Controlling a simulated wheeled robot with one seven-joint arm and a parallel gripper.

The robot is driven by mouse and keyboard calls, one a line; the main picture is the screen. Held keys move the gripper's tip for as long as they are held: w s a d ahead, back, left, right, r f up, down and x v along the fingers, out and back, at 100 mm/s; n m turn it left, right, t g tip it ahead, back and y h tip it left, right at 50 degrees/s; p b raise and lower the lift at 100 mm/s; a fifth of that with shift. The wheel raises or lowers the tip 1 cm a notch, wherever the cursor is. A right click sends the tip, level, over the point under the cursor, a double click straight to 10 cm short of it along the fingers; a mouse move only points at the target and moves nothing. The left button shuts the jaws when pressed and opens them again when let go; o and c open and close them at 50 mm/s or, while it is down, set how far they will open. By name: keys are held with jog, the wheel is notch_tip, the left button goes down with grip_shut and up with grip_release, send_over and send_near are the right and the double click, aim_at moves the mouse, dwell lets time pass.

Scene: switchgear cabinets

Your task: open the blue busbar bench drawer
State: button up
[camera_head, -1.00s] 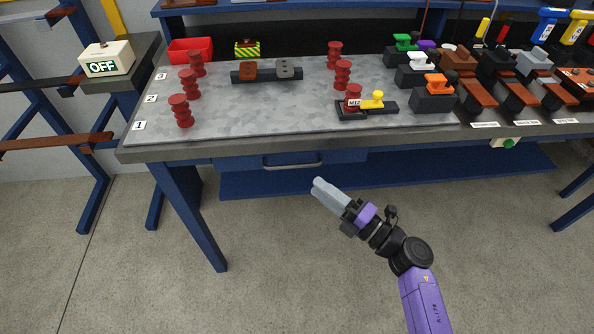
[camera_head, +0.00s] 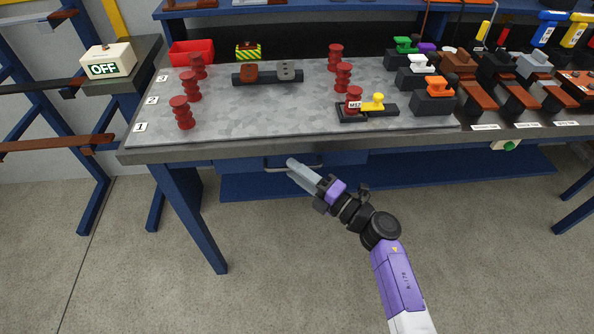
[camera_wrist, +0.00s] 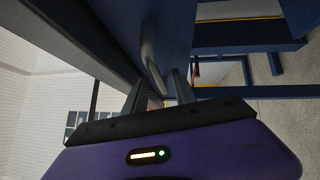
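The blue busbar bench drawer (camera_head: 240,163) sits under the front edge of the bench, with its front flush beneath the worktop. Its grey bar handle (camera_head: 274,168) runs across the front, and my fingertips cover part of it. My gripper (camera_head: 291,164) reaches up from the lower right to the handle. In the wrist view the handle (camera_wrist: 150,57) lies ahead of and between the two parted fingers of my gripper (camera_wrist: 159,88). The fingers are open, and I cannot tell whether they touch the bar. The drawer front shows as a blue panel beside the handle.
The bench worktop (camera_head: 260,112) overhangs just above my gripper. It carries red insulators (camera_head: 182,112), a dark busbar piece and coloured clamps. A blue bench leg (camera_head: 190,215) stands to the left. The floor (camera_head: 290,280) in front is clear.

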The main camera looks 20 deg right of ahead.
jog(key=shift+c, duration=0.4)
grip_shut()
dwell(0.9)
